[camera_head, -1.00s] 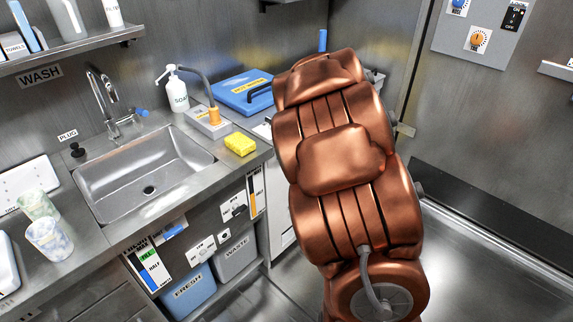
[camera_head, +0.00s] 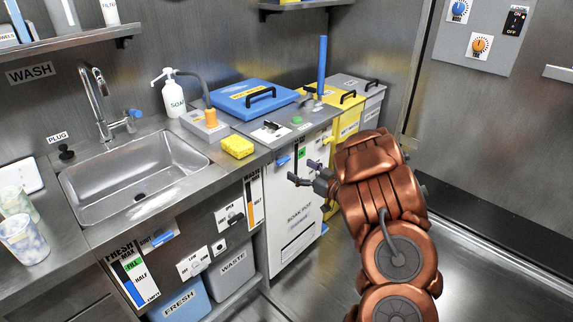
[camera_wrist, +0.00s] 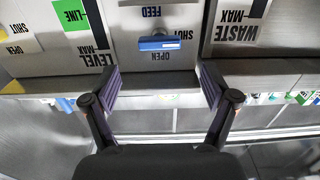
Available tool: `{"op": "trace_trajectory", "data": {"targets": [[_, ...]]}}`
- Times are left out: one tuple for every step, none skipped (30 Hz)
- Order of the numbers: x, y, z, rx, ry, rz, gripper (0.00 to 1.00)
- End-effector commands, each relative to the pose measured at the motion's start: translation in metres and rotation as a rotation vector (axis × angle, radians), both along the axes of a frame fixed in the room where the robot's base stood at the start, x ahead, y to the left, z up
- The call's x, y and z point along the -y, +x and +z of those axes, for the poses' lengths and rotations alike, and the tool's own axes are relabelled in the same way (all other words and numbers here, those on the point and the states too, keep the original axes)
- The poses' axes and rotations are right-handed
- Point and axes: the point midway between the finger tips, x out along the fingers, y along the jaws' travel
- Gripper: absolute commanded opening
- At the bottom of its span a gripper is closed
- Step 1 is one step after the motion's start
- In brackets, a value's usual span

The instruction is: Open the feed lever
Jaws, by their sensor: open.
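The feed lever is a blue bar (camera_wrist: 158,44) in the wrist view, on a grey panel under an upside-down FEED label. It lies crosswise in the picture, with SHUT printed by its right end and OPEN just below it. In the head view a small blue handle (camera_head: 283,160), seemingly this lever, sits on the upper front of the white cabinet. My gripper (camera_wrist: 158,90) is open and empty, its purple finger pads apart and below the lever in the wrist view. In the head view my gripper (camera_head: 304,173) is close to the cabinet front; contact cannot be told.
A LEVEL gauge (camera_wrist: 85,35) and a WASTE gauge (camera_wrist: 236,27) flank the lever. The white cabinet (camera_head: 292,215) stands beside the sink (camera_head: 138,180). Yellow bin (camera_head: 345,120) and grey bin (camera_head: 371,92) stand behind. A blue-lidded box (camera_head: 250,95) rests on the counter. Floor at right is clear.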

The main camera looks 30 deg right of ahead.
Motion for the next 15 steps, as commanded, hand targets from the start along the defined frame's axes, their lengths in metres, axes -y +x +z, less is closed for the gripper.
{"op": "trace_trajectory", "data": {"targets": [[-0.002, 0.006, 0.0, 0.0, 0.0, 0.002, 0.85], [-0.003, 0.01, 0.0, 0.0, -0.001, 0.002, 0.85], [-0.005, 0.016, 0.0, -0.001, -0.001, 0.002, 0.85], [-0.006, 0.021, 0.0, -0.001, -0.002, 0.002, 0.85], [-0.007, 0.025, 0.001, 0.001, -0.003, 0.002, 0.85], [-0.009, 0.032, 0.001, 0.003, -0.003, 0.004, 0.85], [-0.01, 0.036, 0.002, 0.003, -0.004, 0.004, 0.85], [-0.011, 0.04, 0.002, 0.003, -0.004, 0.004, 0.85], [-0.012, 0.045, 0.001, 0.001, -0.004, 0.003, 0.85], [-0.013, 0.049, 0.001, 0.0, -0.004, 0.003, 0.85], [-0.013, 0.052, 0.001, -0.001, -0.004, 0.002, 0.85], [-0.014, 0.056, 0.0, -0.001, -0.003, 0.001, 0.85], [-0.014, 0.058, 0.001, -0.001, -0.003, 0.0, 0.85], [-0.015, 0.061, 0.001, -0.001, -0.003, 0.0, 0.85], [-0.015, 0.063, 0.001, 0.0, -0.003, -0.001, 0.85]]}}
